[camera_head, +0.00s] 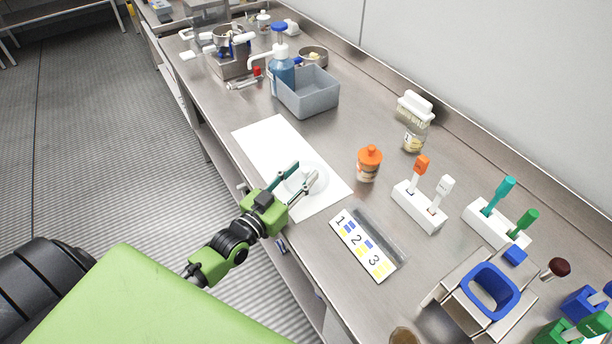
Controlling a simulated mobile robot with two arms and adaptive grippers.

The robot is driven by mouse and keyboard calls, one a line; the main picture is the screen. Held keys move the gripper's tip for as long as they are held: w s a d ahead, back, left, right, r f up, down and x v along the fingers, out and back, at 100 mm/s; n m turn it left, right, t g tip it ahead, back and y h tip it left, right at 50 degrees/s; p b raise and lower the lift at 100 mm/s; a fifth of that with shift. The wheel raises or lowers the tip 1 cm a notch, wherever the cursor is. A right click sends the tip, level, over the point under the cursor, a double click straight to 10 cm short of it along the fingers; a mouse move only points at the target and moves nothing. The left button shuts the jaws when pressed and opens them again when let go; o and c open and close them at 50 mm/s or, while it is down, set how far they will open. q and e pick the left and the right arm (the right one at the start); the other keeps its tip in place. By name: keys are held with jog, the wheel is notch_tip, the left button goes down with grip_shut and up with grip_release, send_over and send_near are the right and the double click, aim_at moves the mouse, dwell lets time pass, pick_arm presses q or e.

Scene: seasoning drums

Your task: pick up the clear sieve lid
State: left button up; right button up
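The clear sieve lid (314,171) appears as a faint, see-through round shape on a white sheet (268,148) on the steel counter. My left gripper (307,172) reaches in from the lower left, and its two fingers are spread apart over the lid. A small pale knob seems to stand between or just beside the fingertips; I cannot tell whether they touch it. My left fingers partly cover the lid. My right gripper does not show.
An orange-capped jar (369,163) stands right of the sheet. A grey bin (309,93) and a blue pump bottle (281,70) stand behind. A numbered card (361,247) and white tool holders (419,208) are to the right. The sheet's far left part is bare.

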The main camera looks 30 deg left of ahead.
pick_arm(q)
grip_shut()
jog(key=shift+r, duration=0.15)
jog(key=shift+r, duration=0.65)
jog(key=s+a+r+b, duration=0.2)
jog(key=a+r, duration=0.9)
jog(key=a, duration=0.3)
jog(key=shift+r+b, duration=0.2)
jog(key=shift+b, duration=0.15)
